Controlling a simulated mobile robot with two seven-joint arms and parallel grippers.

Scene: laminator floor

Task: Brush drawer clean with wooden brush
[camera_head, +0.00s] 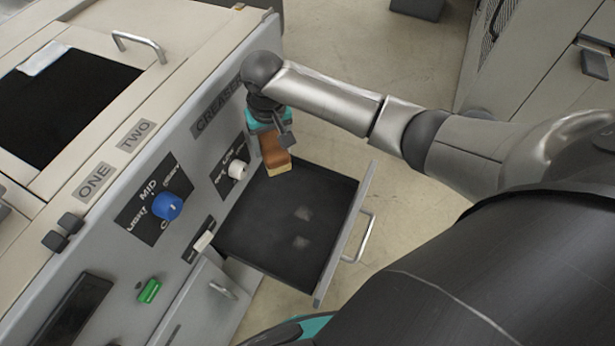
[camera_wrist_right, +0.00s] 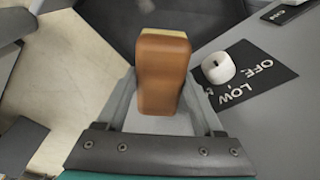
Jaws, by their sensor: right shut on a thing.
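The wooden brush (camera_head: 274,152) has a brown body with a paler underside. In the right wrist view the brush (camera_wrist_right: 163,72) sits between the fingers of my right gripper (camera_wrist_right: 165,110). Two pale dusty patches (camera_head: 301,228) show on the dark drawer floor. I cannot tell whether the bristles touch the floor. My left gripper is not in view.
The drawer's handle (camera_head: 362,238) sticks out to the right. The panel carries a blue knob (camera_head: 167,206), a white knob (camera_head: 238,170) close to the brush, and a green switch (camera_head: 149,291). A metal handle (camera_head: 139,46) stands on the machine's top. Open floor lies beyond the drawer.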

